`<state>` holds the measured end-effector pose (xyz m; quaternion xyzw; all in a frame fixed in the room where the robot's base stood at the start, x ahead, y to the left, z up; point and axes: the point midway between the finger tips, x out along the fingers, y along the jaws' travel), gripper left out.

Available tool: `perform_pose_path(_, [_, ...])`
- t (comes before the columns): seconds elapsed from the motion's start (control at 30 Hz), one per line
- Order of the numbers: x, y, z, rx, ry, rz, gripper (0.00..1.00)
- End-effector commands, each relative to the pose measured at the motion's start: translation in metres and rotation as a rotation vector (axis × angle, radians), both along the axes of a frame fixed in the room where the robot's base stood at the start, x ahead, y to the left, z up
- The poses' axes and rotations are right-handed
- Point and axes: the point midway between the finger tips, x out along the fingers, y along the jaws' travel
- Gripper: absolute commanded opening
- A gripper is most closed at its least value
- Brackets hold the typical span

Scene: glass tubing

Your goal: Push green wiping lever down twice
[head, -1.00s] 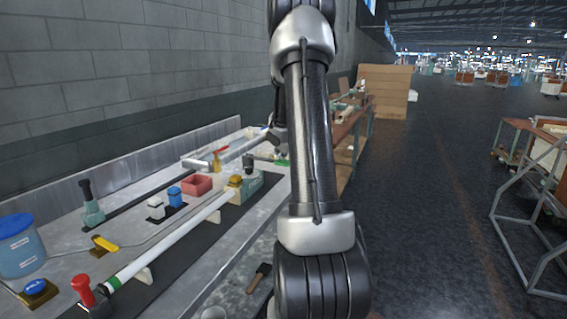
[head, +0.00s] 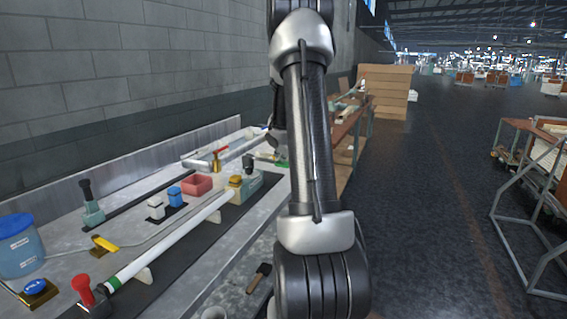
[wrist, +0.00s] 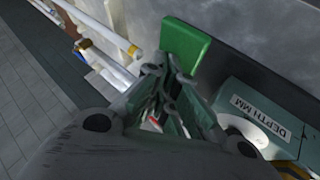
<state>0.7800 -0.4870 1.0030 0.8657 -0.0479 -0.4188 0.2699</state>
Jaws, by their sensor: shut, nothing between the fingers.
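The green lever (wrist: 186,46) shows in the wrist view as a flat green paddle just beyond my fingertips. My gripper (wrist: 163,78) is shut and empty. Its fingertips overlap the near end of the lever in the picture; I cannot tell whether they touch it. In the head view, a small bit of green (head: 264,158) shows at the far end of the bench, left of my arm, partly covered by my wrist parts. My arm hides most of that area.
A green box marked "DEPTH MM" (wrist: 262,118) stands close to the right of my fingers. A white tube (wrist: 100,36) lies to the left. On the bench are a red tray (head: 197,184), a blue-lidded tub (head: 18,246) and a red-knobbed lever (head: 82,289).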

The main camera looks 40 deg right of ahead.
Motion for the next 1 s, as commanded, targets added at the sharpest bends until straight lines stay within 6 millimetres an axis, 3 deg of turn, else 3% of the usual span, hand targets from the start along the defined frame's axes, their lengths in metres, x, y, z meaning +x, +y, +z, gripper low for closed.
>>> perform_pose_path(1.0, [0.0, 0.0, -0.013, 0.001, 0.0, -0.001, 0.0])
